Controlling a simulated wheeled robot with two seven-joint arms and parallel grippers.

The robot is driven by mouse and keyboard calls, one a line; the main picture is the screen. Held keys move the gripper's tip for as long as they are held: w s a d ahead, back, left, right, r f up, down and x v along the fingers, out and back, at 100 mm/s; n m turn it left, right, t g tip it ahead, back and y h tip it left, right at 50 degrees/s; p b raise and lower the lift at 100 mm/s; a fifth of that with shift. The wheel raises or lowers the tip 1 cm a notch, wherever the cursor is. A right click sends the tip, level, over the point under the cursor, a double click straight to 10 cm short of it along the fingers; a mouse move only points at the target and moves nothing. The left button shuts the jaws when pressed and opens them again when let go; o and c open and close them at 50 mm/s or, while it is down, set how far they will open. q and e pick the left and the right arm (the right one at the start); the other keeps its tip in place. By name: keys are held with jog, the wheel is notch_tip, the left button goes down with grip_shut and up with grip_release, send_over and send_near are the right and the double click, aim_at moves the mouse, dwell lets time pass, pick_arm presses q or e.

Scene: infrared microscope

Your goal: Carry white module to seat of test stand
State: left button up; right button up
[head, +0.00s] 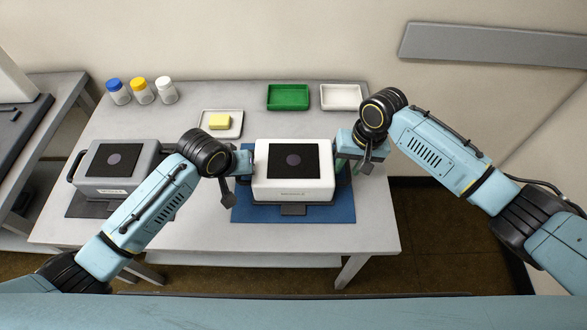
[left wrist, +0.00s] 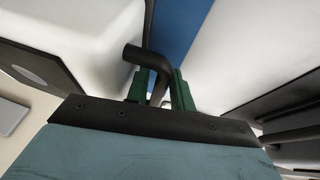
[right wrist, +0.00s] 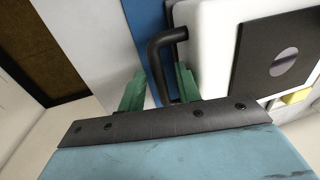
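The white module (head: 293,190) is a white box with a black top plate and grey disc. It rests level on a blue mat (head: 340,214) on the table. My left gripper (head: 246,163) is at its left handle; in the left wrist view the black handle (left wrist: 150,58) runs between the green fingers (left wrist: 160,92), and contact on both sides is unclear. My right gripper (head: 342,160) is at its right side; in the right wrist view the black handle (right wrist: 158,55) lies between spread fingers (right wrist: 160,88), nearer the right one. I cannot identify the test stand for certain.
A grey module (head: 115,190) sits on a dark mat at the left. Three bottles (head: 142,91), a saucer with a yellow block (head: 220,121), a green tray (head: 288,96) and a white tray (head: 341,97) stand behind. A side table with equipment (head: 20,130) is at far left.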

pick_arm(q)
jog(key=shift+w+d+f, duration=0.15)
jog(key=shift+w+f, duration=0.1)
jog(key=shift+f, duration=0.3)
pick_arm(e)
jog(key=shift+a+f, duration=0.15)
jog(key=shift+f, duration=0.5)
jog(key=shift+c, duration=0.2)
pick_arm(q)
jog(key=c, duration=0.5)
pick_arm(e)
jog(key=c, duration=0.5)
grip_shut()
jog(key=shift+w+r, duration=0.1)
